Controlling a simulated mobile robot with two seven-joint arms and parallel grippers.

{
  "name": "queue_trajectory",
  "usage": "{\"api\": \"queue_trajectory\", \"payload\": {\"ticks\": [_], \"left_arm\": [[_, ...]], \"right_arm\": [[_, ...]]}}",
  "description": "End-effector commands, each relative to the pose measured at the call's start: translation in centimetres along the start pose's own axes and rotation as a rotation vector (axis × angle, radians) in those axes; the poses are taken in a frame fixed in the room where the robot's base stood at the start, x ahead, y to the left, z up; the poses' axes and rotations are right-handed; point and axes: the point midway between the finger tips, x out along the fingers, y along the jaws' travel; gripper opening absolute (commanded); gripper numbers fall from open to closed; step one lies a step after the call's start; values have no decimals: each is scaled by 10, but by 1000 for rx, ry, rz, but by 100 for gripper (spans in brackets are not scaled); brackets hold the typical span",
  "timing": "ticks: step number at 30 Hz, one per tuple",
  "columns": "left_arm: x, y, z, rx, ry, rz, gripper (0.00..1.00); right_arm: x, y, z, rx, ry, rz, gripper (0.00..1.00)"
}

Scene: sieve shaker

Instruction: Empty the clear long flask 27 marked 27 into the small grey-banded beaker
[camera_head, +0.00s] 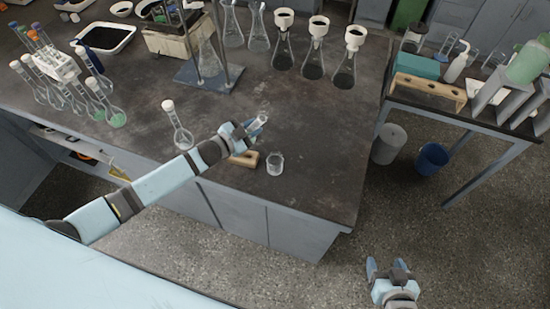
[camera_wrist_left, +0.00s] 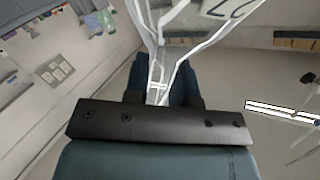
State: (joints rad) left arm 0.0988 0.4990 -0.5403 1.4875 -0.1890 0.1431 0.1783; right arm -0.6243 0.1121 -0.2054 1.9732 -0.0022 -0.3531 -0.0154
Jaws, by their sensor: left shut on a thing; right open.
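My left gripper (camera_head: 248,128) is shut on a clear long flask (camera_head: 260,121) above the bench. My right gripper (camera_head: 385,270) is open and empty over the floor, right of the bench.
A wooden block (camera_head: 244,159) lies left of the beaker. A white-capped flask (camera_head: 178,127) stands left of my left forearm. Several dark-filled flasks (camera_head: 313,65) with white tops stand at the back. The bench right of the beaker is clear to its edge.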

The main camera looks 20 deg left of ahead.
Motion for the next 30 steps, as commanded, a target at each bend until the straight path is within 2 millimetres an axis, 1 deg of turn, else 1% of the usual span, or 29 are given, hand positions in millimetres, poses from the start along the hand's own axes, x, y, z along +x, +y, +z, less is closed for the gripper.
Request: {"api": "queue_trajectory", "payload": {"ticks": [9,24,30], "left_arm": [[2,7,3,152,-39,-1,0],[2,7,22,396,-103,0,0],[2,6,24,429,-112,0,0]], "right_arm": [[1,3,5,-25,0,-7,65],[11,-1,19,-16,-1,-13,65],[12,-2,18,-16,2,-14,65]]}}
